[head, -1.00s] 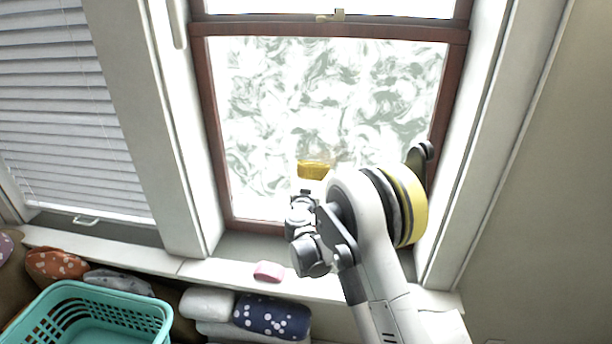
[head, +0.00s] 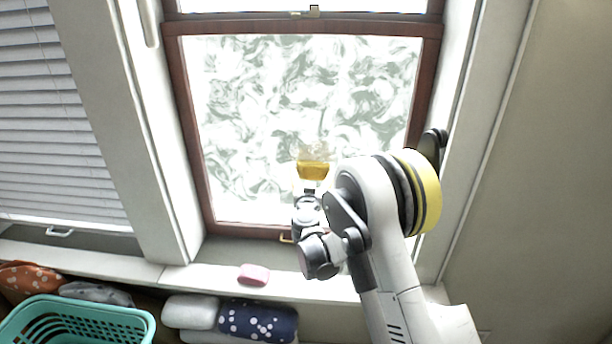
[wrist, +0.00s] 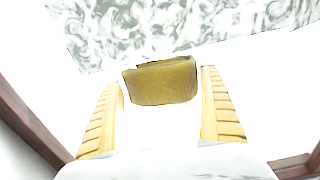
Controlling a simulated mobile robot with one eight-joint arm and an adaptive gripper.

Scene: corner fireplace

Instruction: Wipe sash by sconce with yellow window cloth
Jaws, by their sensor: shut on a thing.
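The yellow window cloth (head: 313,170) is a small folded pad in front of the lower part of the brown-framed sash (head: 192,130). My gripper (head: 311,186) is shut on it. In the wrist view, the cloth (wrist: 160,82) sits between the two pale yellow fingers of my gripper (wrist: 163,100). I cannot tell whether the cloth touches the glass. Grey-white swirling smears (head: 300,85) cover most of the pane, and its lower edge looks clear. My arm hides the pane's lower right. No sconce shows.
A pink block (head: 253,274) lies on the white sill (head: 200,278). Below are rolled textiles, including a navy dotted one (head: 258,321), and a teal basket (head: 80,318). A blind-covered window (head: 55,120) is at left. A bare wall (head: 540,180) is at right.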

